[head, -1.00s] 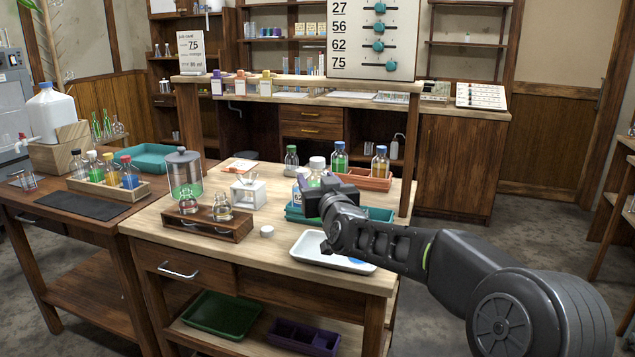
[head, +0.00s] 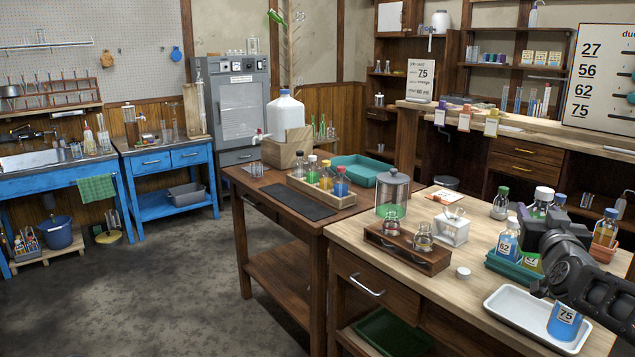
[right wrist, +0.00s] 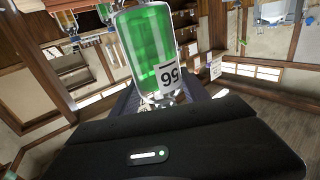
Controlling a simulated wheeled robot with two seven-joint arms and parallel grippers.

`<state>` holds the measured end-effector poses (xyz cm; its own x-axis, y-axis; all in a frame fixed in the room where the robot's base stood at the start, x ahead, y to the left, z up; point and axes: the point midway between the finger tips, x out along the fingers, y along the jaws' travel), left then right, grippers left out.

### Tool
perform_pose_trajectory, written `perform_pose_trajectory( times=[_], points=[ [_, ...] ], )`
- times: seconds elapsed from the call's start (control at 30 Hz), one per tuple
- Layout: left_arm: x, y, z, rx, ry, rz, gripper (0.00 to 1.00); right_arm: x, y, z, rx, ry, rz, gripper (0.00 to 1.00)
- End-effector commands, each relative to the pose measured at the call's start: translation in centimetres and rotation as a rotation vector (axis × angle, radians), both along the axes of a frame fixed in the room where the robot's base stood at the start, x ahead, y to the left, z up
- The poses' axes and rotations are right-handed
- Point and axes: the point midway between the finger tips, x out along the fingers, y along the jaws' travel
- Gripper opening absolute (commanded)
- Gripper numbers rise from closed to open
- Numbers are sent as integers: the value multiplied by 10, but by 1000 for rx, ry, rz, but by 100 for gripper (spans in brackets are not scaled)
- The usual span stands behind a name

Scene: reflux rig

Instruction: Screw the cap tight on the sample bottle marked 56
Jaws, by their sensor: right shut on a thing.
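My right gripper (head: 540,232) is shut on a green sample bottle (head: 538,211), at the right above the green tray (head: 513,268). A white cap (head: 544,194) shows on top of this bottle; how tight it sits cannot be told. In the right wrist view the green bottle (right wrist: 147,45) fills the top middle; its upside-down label (right wrist: 171,75) seems to read 56. Its neck end is hidden there. A loose white cap (head: 463,272) lies on the bench in front of the tray. My left gripper is not in view.
A blue bottle marked 62 (head: 507,240) stands at the green tray. A blue bottle marked 75 (head: 565,320) is in the white tray (head: 510,308), its top hidden by my arm. A wooden rack with flasks (head: 408,250) stands to the left. Bare bench lies around the loose cap.

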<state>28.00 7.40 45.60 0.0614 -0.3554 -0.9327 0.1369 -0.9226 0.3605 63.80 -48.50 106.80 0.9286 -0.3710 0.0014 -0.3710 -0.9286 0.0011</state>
Motion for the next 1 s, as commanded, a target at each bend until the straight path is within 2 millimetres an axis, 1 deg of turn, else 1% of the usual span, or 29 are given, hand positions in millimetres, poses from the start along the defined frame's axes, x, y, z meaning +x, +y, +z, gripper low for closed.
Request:
perform_pose_trajectory(
  times=[0.03, 0.07, 0.17, 0.2, 0.37, 0.47, 0.57, 0.67, 0.7, 0.83, 0.87, 0.9, 1.0],
  points=[
    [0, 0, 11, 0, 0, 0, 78, 0, 0, 15, 0, -2, 0, 0],
    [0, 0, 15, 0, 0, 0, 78, 0, 0, 20, 1, -3, 0, 0],
    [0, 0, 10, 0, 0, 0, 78, -2, -2, 26, 0, -5, -10, 0],
    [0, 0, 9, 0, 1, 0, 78, -2, 8, 23, 1, -2, 4, 0],
    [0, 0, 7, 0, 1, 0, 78, 1, 36, -1, 0, 2, 64, 0],
    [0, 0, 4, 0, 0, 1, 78, 3, 57, -19, 0, 2, 113, 0],
    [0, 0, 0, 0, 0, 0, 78, 4, 84, -44, 1, 3, 178, 0],
    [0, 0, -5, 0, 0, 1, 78, 2, 121, -75, 3, 5, 267, 0],
    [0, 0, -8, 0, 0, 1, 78, 0, 137, -90, 2, 6, 308, 0],
    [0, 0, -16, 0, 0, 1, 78, -12, 191, -135, 7, 5, 445, 0],
    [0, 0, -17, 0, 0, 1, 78, -15, 200, -143, 5, 5, 468, 0],
    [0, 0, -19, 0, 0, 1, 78, -20, 214, -154, 5, 5, 503, 0],
    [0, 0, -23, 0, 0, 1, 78, -30, 240, -176, 4, 2, 570, 0]
  ],
)
